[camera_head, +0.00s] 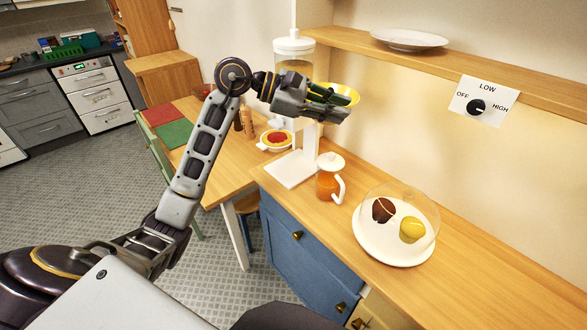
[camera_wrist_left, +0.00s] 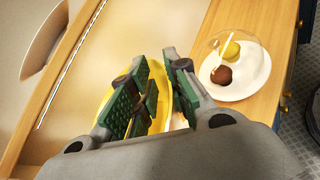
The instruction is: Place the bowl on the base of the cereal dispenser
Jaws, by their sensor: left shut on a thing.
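The cereal dispenser (camera_head: 294,46) is white with a clear container and stands at the left end of the wooden counter. Its flat white base (camera_head: 290,170) rests on the counter and looks bare. My left gripper (camera_head: 343,101) is shut on the yellow bowl (camera_head: 343,93), holding it in the air in front of the dispenser's upper part, above the base. In the left wrist view the green-padded fingers (camera_wrist_left: 155,95) pinch the yellow bowl (camera_wrist_left: 160,88), and most of it is hidden behind them. My right gripper is in neither view.
An orange jug (camera_head: 328,182) with a white lid stands right beside the base. A domed plate (camera_head: 393,248) with two cakes is nearer. A shelf (camera_head: 480,70) holding a white plate (camera_head: 409,40) runs along the wall. A red-filled bowl (camera_head: 276,140) sits on the table behind.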

